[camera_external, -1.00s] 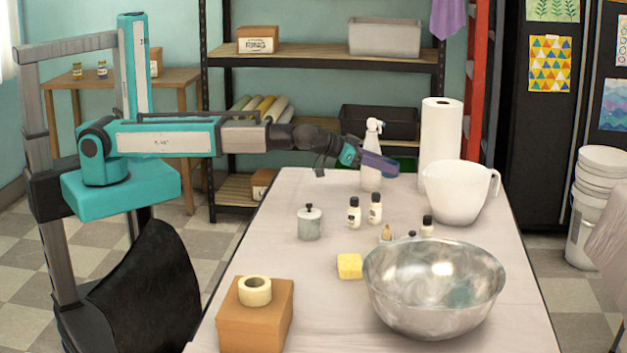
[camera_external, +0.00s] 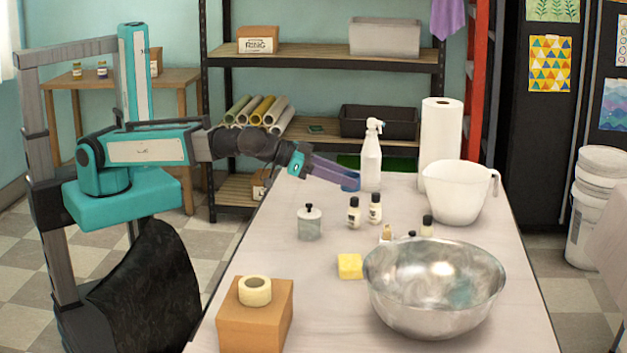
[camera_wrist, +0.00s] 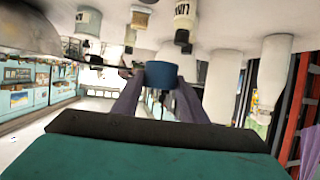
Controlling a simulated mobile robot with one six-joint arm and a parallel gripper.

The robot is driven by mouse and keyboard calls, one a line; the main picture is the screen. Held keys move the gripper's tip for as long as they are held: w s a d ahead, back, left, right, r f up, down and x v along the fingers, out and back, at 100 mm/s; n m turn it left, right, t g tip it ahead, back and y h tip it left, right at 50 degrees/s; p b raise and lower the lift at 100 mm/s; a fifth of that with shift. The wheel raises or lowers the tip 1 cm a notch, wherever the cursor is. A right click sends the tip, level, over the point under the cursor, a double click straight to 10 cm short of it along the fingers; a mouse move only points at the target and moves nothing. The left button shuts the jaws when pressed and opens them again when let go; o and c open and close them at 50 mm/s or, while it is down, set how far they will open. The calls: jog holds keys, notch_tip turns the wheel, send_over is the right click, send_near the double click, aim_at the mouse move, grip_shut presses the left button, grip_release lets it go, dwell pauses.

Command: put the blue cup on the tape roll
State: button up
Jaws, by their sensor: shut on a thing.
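My gripper (camera_external: 338,178) reaches over the far part of the table with its purple fingers shut on the blue cup (camera_external: 350,183). In the wrist view the blue cup (camera_wrist: 161,75) sits between the two fingertips (camera_wrist: 160,88). In the external view it is small and partly covered by the fingers, and I cannot tell how far above the table it is. The cream tape roll (camera_external: 255,291) lies flat on top of a brown cardboard box (camera_external: 255,325) at the near left of the table, well away from my gripper.
On the table (camera_external: 290,215) stand a grey lidded jar (camera_external: 310,224), small bottles (camera_external: 375,209), a yellow block (camera_external: 350,266), a large metal bowl (camera_external: 434,290), a white jug (camera_external: 458,193), a spray bottle (camera_external: 371,160) and a paper roll (camera_external: 440,145). The left side near the jar is fairly clear.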

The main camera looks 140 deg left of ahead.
jog(key=w+d+r+m+t+h+b, duration=0.1)
jog(key=w+d+r+m+h+b, duration=0.1)
jog(key=d, duration=1.2)
jog(key=w+d+r+m+t+h+b, duration=0.1)
jog(key=w+d+m+t+h+b, duration=0.1)
jog(key=d, duration=1.2)
jog(key=w+d+r+m+t+h+b, duration=0.1)
jog(key=w+d+r+m+h+b, duration=0.1)
jog(key=d, duration=1.3)
jog(key=shift+w+r+m+t, duration=0.3)
jog(key=shift+w+r+t, duration=0.1)
jog(key=shift+w, duration=0.3)
jog(key=shift+w+r+p, duration=0.15)
jog(key=shift+w+p, duration=0.15)
jog(key=shift+p, duration=1)
jog(key=w+p, duration=0.1)
jog(key=p, duration=0.4)
jog(key=shift+w, duration=0.1)
jog(key=p, duration=0.3)
jog(key=w+p, duration=0.1)
jog(key=p, duration=0.3)
jog(key=shift+d+f, duration=0.1)
jog(key=shift+f, duration=0.1)
jog(key=p, duration=0.2)
send_over(246, 280)
jog(key=shift+f, duration=0.75)
